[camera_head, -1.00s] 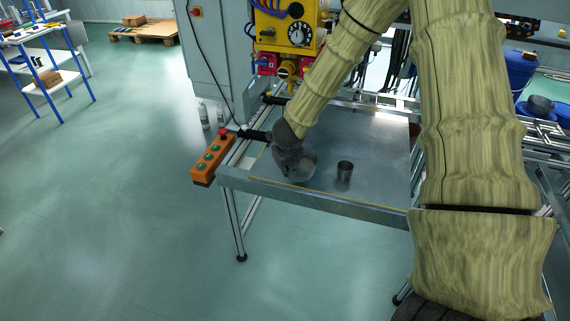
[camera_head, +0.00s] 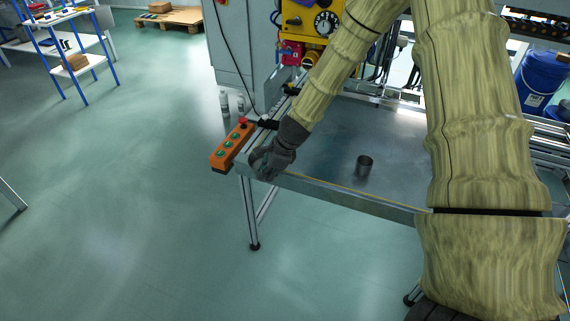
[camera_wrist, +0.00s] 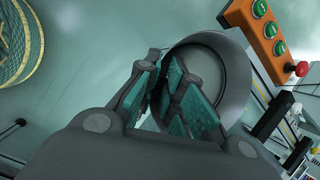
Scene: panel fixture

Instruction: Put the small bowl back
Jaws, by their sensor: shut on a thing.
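The small bowl, a round grey metal bowl (camera_wrist: 236,78), shows in the wrist view with its opening facing the camera. My gripper (camera_wrist: 186,98) is shut on its near wall, with green-padded fingers at the rim. In the head view my gripper (camera_head: 262,165) is at the front left corner of the metal table (camera_head: 320,135), by the orange button box. The bowl is mostly or wholly hidden behind the gripper there. I cannot tell how far the bowl is from the table edge.
A dark metal cup (camera_head: 364,166) stands on the table to the right of my gripper. The orange button box (camera_head: 232,145) is close on the left, and shows at the upper right in the wrist view. Open floor lies left of the table. A yellow panel (camera_head: 312,20) stands behind.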

